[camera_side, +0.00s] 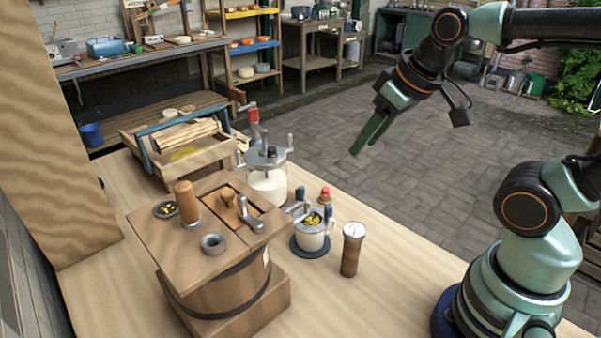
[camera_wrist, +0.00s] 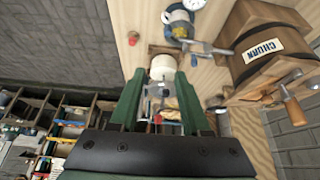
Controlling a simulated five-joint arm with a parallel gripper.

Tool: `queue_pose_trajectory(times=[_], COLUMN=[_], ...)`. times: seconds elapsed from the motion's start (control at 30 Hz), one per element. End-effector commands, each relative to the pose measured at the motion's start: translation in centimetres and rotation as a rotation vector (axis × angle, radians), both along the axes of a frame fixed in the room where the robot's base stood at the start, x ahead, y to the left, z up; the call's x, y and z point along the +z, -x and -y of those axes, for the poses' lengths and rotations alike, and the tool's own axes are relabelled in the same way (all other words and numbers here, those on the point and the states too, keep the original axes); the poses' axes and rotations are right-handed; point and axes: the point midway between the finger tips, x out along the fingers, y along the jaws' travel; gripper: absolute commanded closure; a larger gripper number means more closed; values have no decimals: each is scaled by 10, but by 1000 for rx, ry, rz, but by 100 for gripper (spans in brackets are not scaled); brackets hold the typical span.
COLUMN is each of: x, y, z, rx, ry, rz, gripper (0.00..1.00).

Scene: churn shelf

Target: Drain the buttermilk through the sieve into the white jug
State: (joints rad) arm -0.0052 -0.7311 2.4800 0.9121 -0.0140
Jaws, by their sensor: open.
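My gripper (camera_side: 370,135) is open and empty, high above the floor beyond the table's right side; its two green fingers also show in the wrist view (camera_wrist: 158,82). The white jug (camera_side: 311,240) stands upright on a dark round mat right of the churn. Yellow lumps (camera_side: 313,219) lie at its mouth, in what seems to be the sieve. The wooden churn (camera_side: 222,290) stands in front of the jug's left side, and its "CHURN" label (camera_wrist: 263,50) shows in the wrist view. No flowing buttermilk is visible.
A glass jar with a metal crank lid (camera_side: 268,183) stands behind the jug. A dial-topped wooden cylinder (camera_side: 350,255) and a small red-topped item (camera_side: 325,195) stand nearby. A wooden trough (camera_side: 185,145) lies at the back left.

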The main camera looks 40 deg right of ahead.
Motion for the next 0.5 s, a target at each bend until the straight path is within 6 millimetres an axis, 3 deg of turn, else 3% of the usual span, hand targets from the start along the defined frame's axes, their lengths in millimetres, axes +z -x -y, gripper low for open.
queue_pose_trajectory(times=[0.5], x=[25], y=[-61], z=[-56], rx=[525], ry=[145], rz=[-345], gripper=[53])
